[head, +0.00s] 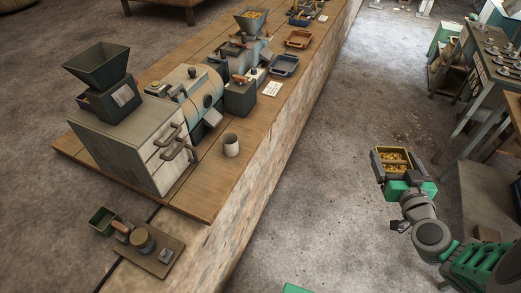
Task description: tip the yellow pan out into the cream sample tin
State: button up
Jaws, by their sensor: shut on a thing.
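My gripper (401,176) is at the right of the head view, held out over the open floor. It is shut on the yellow pan (396,169), which holds yellow-brown grains or bits. The pan looks about level. A cream cup-like tin (231,145) stands upright on the wooden bench, left of the middle, in front of the grey machine. It looks like the cream sample tin; its inside is too small to make out. My gripper and the pan are well to the right of the tin, with floor between.
The long wooden bench (222,187) bears a grey machine with a hopper (103,66). Blue (285,65) and orange (299,39) trays and a white card (272,89) lie farther back. A board with small items (150,244) is at lower left. A cluttered table (490,60) stands at right.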

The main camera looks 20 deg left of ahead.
aim_at(230, 141)
jog(key=u, duration=1.4)
jog(key=i, duration=0.5)
jog(key=k, duration=1.15)
jog(key=z, duration=0.75)
jog(key=i, duration=1.1)
jog(key=u, duration=0.7)
jog(key=i, duration=0.6)
jog(key=u, duration=0.55)
